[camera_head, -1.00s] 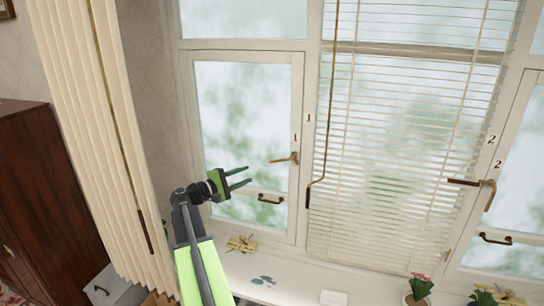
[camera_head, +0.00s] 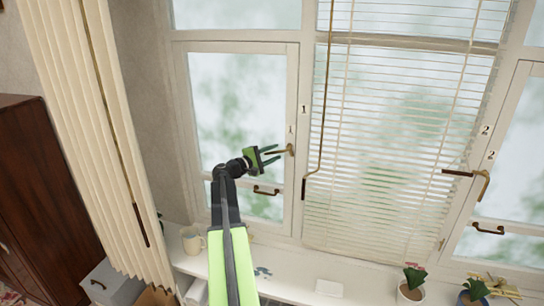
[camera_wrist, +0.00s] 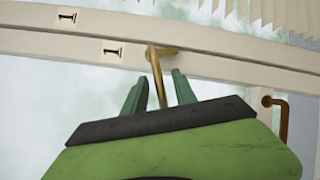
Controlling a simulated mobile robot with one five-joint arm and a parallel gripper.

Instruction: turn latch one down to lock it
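Latch one (camera_head: 290,149) is a brass handle on the left window's frame, beside the "1" labels. Its lever points left, roughly level, toward my gripper (camera_head: 277,154). My gripper is open, its two green fingers reaching right to the lever. In the wrist view, the brass lever of latch one (camera_wrist: 155,66) extends down between the two fingertips (camera_wrist: 158,82), with a gap visible on both sides. Its pivot sits on the frame above the fingers. I cannot tell whether either finger touches it.
A brown pull handle (camera_head: 266,191) is just below my gripper on the same window. Latch two (camera_head: 483,184) is at the right window. Blinds (camera_head: 400,130) hang between the windows. The sill below holds a mug (camera_head: 192,240) and potted flowers (camera_head: 412,282).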

